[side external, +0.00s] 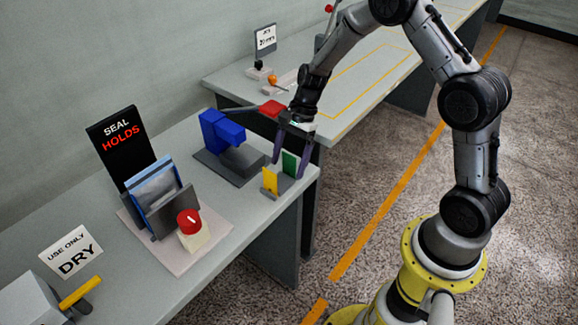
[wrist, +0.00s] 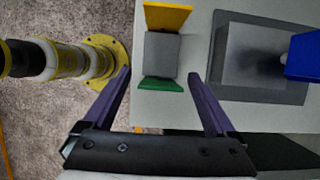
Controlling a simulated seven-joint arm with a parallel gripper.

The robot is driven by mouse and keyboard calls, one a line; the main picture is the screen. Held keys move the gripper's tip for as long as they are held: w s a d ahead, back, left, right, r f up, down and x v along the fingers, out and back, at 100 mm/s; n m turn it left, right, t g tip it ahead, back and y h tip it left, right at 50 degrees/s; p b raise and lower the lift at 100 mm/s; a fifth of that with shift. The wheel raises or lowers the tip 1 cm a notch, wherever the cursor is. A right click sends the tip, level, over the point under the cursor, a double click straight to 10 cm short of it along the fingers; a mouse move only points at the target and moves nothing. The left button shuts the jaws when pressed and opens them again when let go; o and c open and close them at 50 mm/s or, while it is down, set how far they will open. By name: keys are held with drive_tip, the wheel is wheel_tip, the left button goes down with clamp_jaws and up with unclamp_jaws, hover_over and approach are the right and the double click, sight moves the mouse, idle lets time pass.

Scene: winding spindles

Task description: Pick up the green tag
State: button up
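The green tag (side external: 290,163) stands upright at one end of a small grey holder (side external: 284,184) near the table's edge. In the wrist view the green tag (wrist: 163,85) lies across the gap between my two fingers. A yellow tag (side external: 270,181) stands at the other end of the holder and also shows in the wrist view (wrist: 167,18). My gripper (side external: 289,168) has purple fingers, is open and empty, and points down over the green tag, with a finger on either side in the picture. I cannot tell how far down the fingertips reach around the tag.
A blue block-shaped device (side external: 222,133) on a dark base (side external: 213,169) stands beside the holder. Farther left are a red button (side external: 188,220) on a pale box, a black "SEAL HOLDS" sign (side external: 118,145) and a "DRY" sign (side external: 71,251). A second table stands behind.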

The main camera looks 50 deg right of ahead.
drive_tip(key=c, duration=1.4)
drive_tip(key=shift+o, duration=0.2)
drive_tip(key=shift+r, duration=0.1)
drive_tip(key=shift+r, duration=0.4)
drive_tip(key=r, duration=0.1)
drive_tip(key=s+r, duration=0.1)
drive_tip(key=shift+r, duration=0.35)
drive_tip(key=s, duration=1.6)
drive_tip(key=w+a+r+n+g+h, duration=0.1)
drive_tip(key=w+r+n+g+h, duration=0.3)
drive_tip(key=w+r+n, duration=1.4)
drive_tip(key=shift+w+a+r+g, duration=0.2)
drive_tip(key=shift+w+r+g, duration=0.15)
drive_tip(key=shift+r, duration=1.8)
